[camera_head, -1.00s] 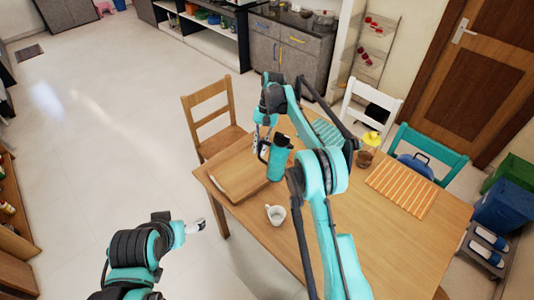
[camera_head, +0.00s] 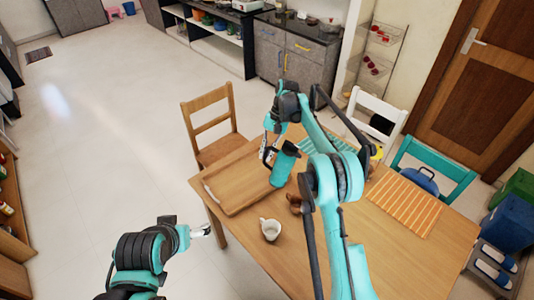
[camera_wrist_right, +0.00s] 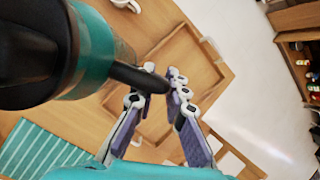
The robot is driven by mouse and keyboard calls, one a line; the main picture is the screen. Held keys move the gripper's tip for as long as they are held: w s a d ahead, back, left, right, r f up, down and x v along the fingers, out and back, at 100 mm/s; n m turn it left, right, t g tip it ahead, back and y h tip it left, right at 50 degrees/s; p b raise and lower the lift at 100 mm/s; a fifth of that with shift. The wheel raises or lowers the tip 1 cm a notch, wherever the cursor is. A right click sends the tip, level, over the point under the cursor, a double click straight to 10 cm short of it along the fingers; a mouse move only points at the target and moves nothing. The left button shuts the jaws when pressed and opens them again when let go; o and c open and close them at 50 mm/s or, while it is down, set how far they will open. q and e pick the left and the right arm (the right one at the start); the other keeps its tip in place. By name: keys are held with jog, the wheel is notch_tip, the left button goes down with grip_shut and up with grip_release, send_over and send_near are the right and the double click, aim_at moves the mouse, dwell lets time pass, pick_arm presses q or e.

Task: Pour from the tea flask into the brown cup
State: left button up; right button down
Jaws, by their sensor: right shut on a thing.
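The tea flask (camera_head: 283,166) is teal with a dark top. My right gripper (camera_head: 267,154) is shut on its side handle and holds it near the wooden tray, leaning slightly right. In the right wrist view the flask (camera_wrist_right: 95,50) fills the upper left, and its dark handle runs between the fingers of the gripper (camera_wrist_right: 160,80). A brown object (camera_head: 295,203), apparently the brown cup, stands on the table partly hidden by my right arm. My left gripper (camera_head: 203,231) is off the table at the lower left; its finger opening is too small to tell.
A white cup (camera_head: 270,229) stands near the table's front edge. A wooden tray (camera_head: 222,193) lies at the table's left. An orange striped mat (camera_head: 404,203) lies at the right. Chairs stand around the table, including a wooden one (camera_head: 213,125). The front right tabletop is clear.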

aim_at(265, 163)
jog(key=shift+f+y+b, duration=0.4)
jog(key=shift+f+b, duration=0.1)
jog(key=shift+f, duration=0.05)
jog(key=f+t+y+b, duration=0.1)
jog(key=b, duration=0.1)
jog(key=f+t+y+b, duration=0.1)
jog(key=f+b, duration=0.1)
jog(key=f+n+y+b, duration=0.1)
jog(key=f+y+b, duration=0.1)
jog(key=shift+w+a+f+t+b, duration=0.1)
jog(key=shift+w+a+t+b, duration=0.2)
jog(key=shift+t+b, duration=0.1)
jog(key=shift+s, duration=0.1)
jog(key=shift+f+n+t+y+b, duration=0.3)
jog(key=shift+y+b, duration=0.5)
jog(key=shift+b, duration=0.15)
jog(key=shift+s+d+f+t+y+b, duration=0.2)
jog(key=shift+y+b, duration=0.25)
jog(key=shift+b, duration=0.3)
jog(key=shift+s+d+f+t+y+b, duration=0.1)
jog(key=shift+d+t+y+b, duration=0.15)
jog(key=shift+y+b, duration=0.35)
dwell(4.0)
